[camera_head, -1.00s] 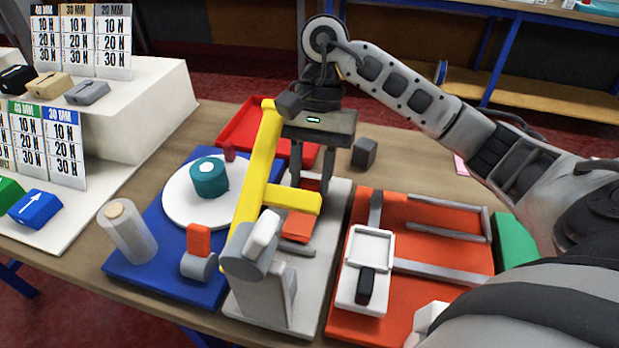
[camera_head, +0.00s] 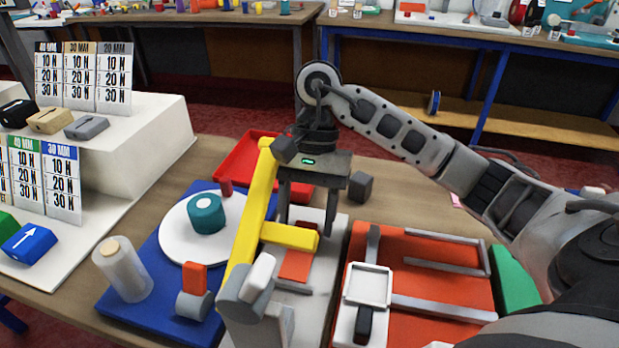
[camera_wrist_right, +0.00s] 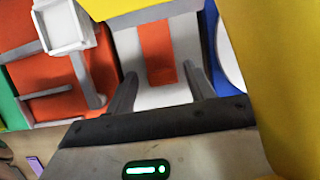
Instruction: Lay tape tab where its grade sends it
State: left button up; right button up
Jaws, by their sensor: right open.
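A flat orange strip (camera_head: 297,264), possibly the tape tab, lies on the pale grey plate under the yellow arm's side bar. It also shows in the right wrist view (camera_wrist_right: 157,52). My right gripper (camera_head: 308,226) is open and empty above the plate, behind the yellow bar. In the wrist view its fingers (camera_wrist_right: 162,78) point toward the strip, apart from it. Grade cards (camera_head: 82,78) marked in mm and N stand on the white stepped stand at left, with black, tan, grey, green and blue blocks (camera_head: 38,241) before them. My left gripper is out of view.
The yellow arm (camera_head: 255,210) stands close left of my gripper. A blue board (camera_head: 160,255) holds a teal roll and a pale spool. A red tray (camera_head: 235,160) lies behind, a dark cube (camera_head: 361,186) right. An orange board (camera_head: 430,270) carries grey rails and a white box.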

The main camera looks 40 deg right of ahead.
jog(key=p+v, duration=0.1)
jog(key=v, duration=1)
jog(key=shift+r+p, duration=0.3)
jog(key=shift+p, duration=0.1)
jog(key=shift+d, duration=0.1)
